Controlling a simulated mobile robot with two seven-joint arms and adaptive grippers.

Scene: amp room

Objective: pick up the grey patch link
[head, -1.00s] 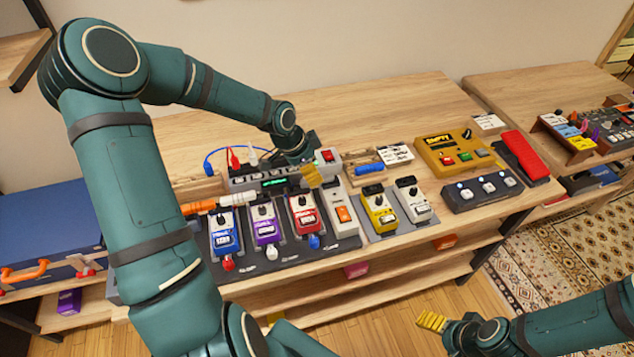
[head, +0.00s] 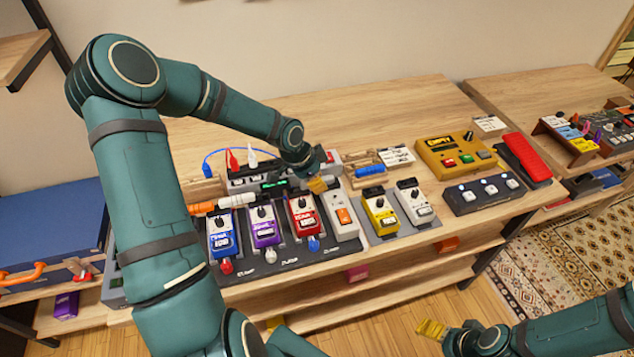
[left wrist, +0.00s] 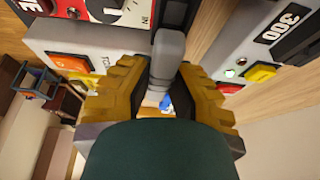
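The grey patch link (left wrist: 168,62) is between the yellow fingers of my left gripper (left wrist: 167,80) in the left wrist view. The fingertips meet its two sides, so the gripper looks shut on it. In the head view my left gripper (head: 318,184) is by the back end of the white unit with the orange switch (head: 342,215); the link is too small or hidden to make out there. My right gripper (head: 432,328) is low at the bottom right, away from the bench. Its yellow fingers look close together, but their opening is unclear.
Blue (head: 222,240), purple (head: 264,232) and red (head: 303,222) pedals stand on the dark board. A blue link (head: 370,170) lies in a wooden holder to the right. A yellow box (head: 456,155) stands further right. The bench behind is mostly clear.

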